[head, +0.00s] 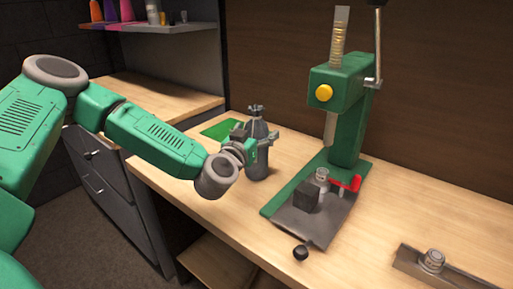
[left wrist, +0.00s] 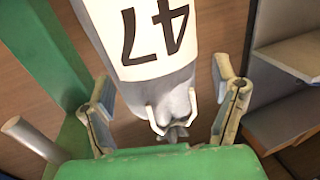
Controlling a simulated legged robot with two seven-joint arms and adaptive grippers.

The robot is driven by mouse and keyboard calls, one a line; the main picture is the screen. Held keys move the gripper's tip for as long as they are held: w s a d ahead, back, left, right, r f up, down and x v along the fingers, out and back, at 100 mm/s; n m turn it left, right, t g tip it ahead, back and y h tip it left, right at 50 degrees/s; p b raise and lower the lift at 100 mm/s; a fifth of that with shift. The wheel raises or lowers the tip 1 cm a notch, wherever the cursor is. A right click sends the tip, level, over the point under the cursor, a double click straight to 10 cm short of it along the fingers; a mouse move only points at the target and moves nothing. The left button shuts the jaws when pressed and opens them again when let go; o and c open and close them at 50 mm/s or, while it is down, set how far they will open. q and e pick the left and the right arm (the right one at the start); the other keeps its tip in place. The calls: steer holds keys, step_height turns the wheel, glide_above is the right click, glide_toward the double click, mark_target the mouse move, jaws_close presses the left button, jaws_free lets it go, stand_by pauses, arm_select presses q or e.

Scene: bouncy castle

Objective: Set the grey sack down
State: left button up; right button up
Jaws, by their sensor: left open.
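The grey sack (head: 258,165), with a tied neck, stands upright on the wooden bench beside a green mat (head: 220,129). In the left wrist view the sack (left wrist: 145,50) shows a white label with the number 47, upside down, and its gathered neck. My left gripper (head: 262,142) is at the sack's upper part in the head view. In the left wrist view its fingers (left wrist: 165,105) are spread, one on each side of the neck, with visible gaps. Part of the sack is hidden behind the gripper in the head view. My right gripper is not in view.
A green press (head: 350,130) with a yellow button stands right of the sack. A dark block (head: 306,196) sits on its metal plate, near a red handle (head: 346,183). A black knob (head: 300,253) is in front. A metal tray (head: 445,272) lies lower right. Bench between is clear.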

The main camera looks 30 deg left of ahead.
arm_select(q)
steer(key=c, duration=1.8)
steer(key=shift+r, duration=0.1)
